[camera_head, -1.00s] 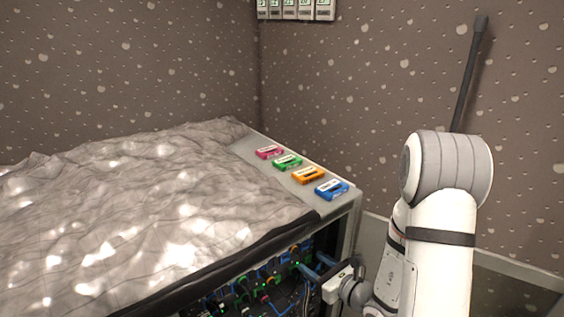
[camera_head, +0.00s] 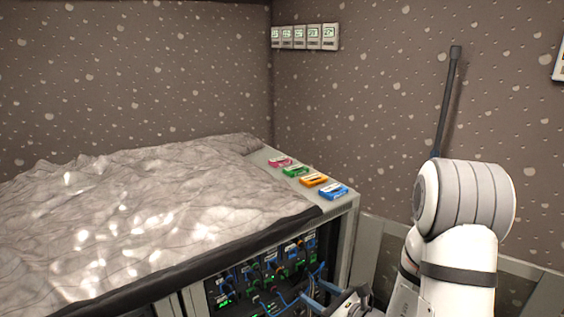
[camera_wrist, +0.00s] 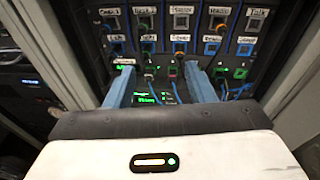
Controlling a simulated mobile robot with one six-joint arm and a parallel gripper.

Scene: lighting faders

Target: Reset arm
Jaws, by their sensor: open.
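My gripper (camera_wrist: 161,88) shows in the wrist view with its two blue fingers apart and nothing between them. It faces a dark rack panel (camera_wrist: 190,50) with labelled columns, square buttons, blue cables and green lights. In the head view my gripper (camera_head: 318,288) is low in the picture, in front of the same rack panel (camera_head: 262,275), and partly cut off by the bottom edge. I cannot tell whether the fingertips touch the panel.
A crumpled grey sheet (camera_head: 130,215) covers most of the desk. Pink (camera_head: 280,161), green (camera_head: 296,171), orange (camera_head: 314,180) and blue (camera_head: 334,191) cassettes lie along its right edge. Small displays (camera_head: 305,37) and a dark rod (camera_head: 447,100) are at the back wall.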

